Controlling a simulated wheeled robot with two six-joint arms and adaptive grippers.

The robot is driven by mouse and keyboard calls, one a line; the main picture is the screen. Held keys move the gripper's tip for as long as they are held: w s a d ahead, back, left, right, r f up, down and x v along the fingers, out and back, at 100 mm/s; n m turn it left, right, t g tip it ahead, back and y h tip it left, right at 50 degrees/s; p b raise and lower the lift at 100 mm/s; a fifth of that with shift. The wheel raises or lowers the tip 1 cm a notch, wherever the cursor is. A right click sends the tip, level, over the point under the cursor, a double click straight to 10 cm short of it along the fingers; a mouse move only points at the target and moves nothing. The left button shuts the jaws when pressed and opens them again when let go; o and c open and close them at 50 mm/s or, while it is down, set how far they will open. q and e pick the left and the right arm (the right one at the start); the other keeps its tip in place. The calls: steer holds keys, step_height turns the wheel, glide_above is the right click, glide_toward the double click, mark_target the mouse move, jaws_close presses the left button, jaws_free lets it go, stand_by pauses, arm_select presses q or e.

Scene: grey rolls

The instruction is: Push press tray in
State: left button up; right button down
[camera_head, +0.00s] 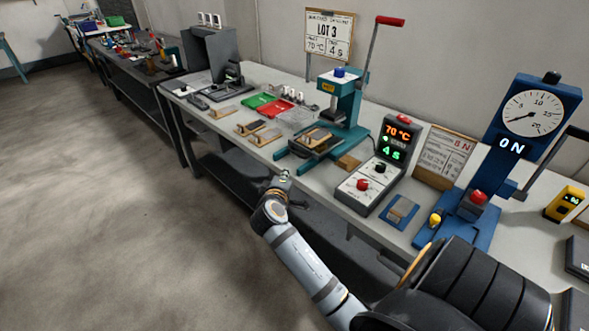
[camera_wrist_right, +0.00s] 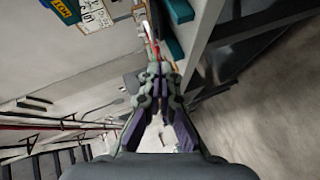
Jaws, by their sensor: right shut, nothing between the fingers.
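The teal heat press (camera_head: 347,108) with a red-knobbed lever stands on the bench in the head view. Its dark press tray (camera_head: 322,151) sits out in front of the press head, between teal base rails, with a tan flat piece on it. My right gripper (camera_head: 283,176) is just off the bench's front edge, in front of the rails and apart from the tray. In the right wrist view its fingers (camera_wrist_right: 155,75) are shut and empty. Teal base parts (camera_wrist_right: 178,10) show at the top there; the tray cannot be made out. My left gripper is not in view.
A control box (camera_head: 377,170) reads 70 °C and 4 s, right of the press. A blue gauge press (camera_head: 500,150) stands farther right. Tan fixtures (camera_head: 258,130) and red and green trays (camera_head: 272,106) lie left of the press. Floor before the bench is clear.

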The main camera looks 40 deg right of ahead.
mark_target(315, 150)
steer(key=x, duration=0.4)
steer(key=s+d+x, duration=0.1)
steer(key=x, duration=0.3)
steer(key=p+x, duration=0.1)
steer(key=x, duration=0.3)
steer(key=shift+s+d+f, duration=0.3)
steer(key=shift+d+f, duration=0.25)
steer(key=shift+d, duration=0.1)
steer(key=shift+d, duration=0.1)
steer(key=d, duration=0.8)
steer(key=shift+w+d, duration=0.25)
steer(key=shift+w, duration=0.05)
steer(key=shift+a+r, duration=0.1)
steer(key=shift+r, duration=0.05)
